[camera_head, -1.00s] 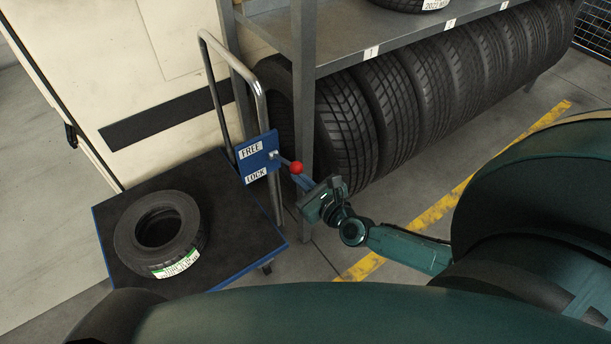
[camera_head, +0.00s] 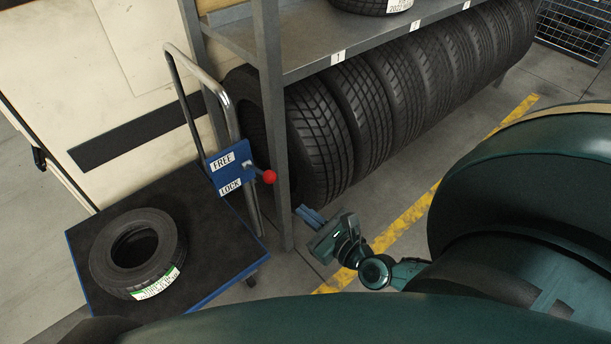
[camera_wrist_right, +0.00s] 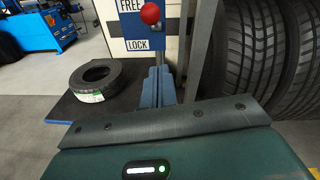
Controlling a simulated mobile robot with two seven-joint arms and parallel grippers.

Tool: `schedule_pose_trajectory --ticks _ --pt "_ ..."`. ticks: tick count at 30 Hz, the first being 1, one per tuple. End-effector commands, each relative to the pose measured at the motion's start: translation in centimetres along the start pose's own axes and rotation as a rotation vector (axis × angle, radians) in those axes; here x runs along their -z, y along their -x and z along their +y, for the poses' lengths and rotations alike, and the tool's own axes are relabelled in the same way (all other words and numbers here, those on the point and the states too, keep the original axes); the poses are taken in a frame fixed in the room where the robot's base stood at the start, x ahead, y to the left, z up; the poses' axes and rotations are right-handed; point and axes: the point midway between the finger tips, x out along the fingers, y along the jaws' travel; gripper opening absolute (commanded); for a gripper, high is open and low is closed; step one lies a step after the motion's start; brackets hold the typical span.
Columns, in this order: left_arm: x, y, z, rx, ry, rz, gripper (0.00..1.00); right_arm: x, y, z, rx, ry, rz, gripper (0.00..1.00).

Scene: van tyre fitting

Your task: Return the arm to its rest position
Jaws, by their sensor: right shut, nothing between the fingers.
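My right gripper (camera_head: 309,216) is shut and empty. It is in front of the tyre rack, to the right of and below the cart's lever, apart from it. In the right wrist view its closed blue fingers (camera_wrist_right: 158,87) point toward the lever panel. The lever's red knob (camera_head: 270,177) sticks out to the right of the blue panel (camera_head: 229,167) marked FREE and LOCK; the knob also shows in the right wrist view (camera_wrist_right: 150,13). My left gripper is not in view.
A tyre (camera_head: 137,253) with a green-white label lies on the cart's dark platform (camera_head: 200,235). A grey rack (camera_head: 272,130) holds several upright tyres (camera_head: 318,140) close to my gripper. A yellow line (camera_head: 410,213) marks clear floor beside the rack.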

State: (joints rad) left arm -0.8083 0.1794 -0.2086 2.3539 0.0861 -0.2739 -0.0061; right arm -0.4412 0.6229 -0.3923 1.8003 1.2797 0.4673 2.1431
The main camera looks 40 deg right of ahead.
Motion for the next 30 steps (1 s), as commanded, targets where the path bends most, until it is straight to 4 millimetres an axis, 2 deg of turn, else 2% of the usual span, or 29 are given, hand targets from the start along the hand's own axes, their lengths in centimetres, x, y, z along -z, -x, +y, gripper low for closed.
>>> schedule_pose_trajectory --ticks 10,14,17,21,24,30 --pt "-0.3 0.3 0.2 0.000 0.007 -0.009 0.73 0.0 0.0 0.1 -0.002 0.006 -0.001 0.00" --pt "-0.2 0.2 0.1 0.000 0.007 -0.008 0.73 -0.8 0.4 1.7 -0.039 0.129 -0.016 0.00" --pt "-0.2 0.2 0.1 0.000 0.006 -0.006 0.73 -2.3 1.2 4.4 -0.099 0.373 -0.053 0.00" --pt "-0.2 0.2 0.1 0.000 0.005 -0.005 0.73 -5.0 2.8 8.4 -0.171 0.870 -0.138 0.00" --pt "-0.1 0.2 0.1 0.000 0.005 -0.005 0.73 -6.7 4.0 10.4 -0.194 1.253 -0.197 0.00" --pt "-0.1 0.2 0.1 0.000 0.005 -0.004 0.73 -8.9 5.8 12.1 -0.205 2.011 -0.267 0.00"
